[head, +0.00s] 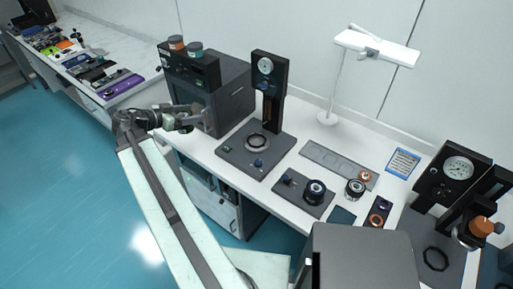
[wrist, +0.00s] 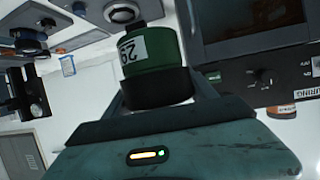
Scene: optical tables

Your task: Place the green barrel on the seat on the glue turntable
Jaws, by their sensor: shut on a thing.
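The green barrel (wrist: 155,52) has a black band, a dark cap and a white number label. It is clasped in my gripper, between its fingers, in the wrist view. In the head view my gripper (head: 198,116) is in front of the dark oven-like box, left of the bench devices; the barrel cannot be made out clearly there. A low dark unit with a round black seat-like part (head: 314,190) and a knob stands mid-bench; it looks like the glue turntable. The gripper is well to its left, apart from it.
The dark box (head: 232,98) stands beside my gripper, with two lidded jars on top. A gauge stand (head: 268,82) on a wide base lies between box and turntable. A lamp (head: 328,117), a grey tray (head: 325,157) and a gauge press (head: 456,170) are farther right.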

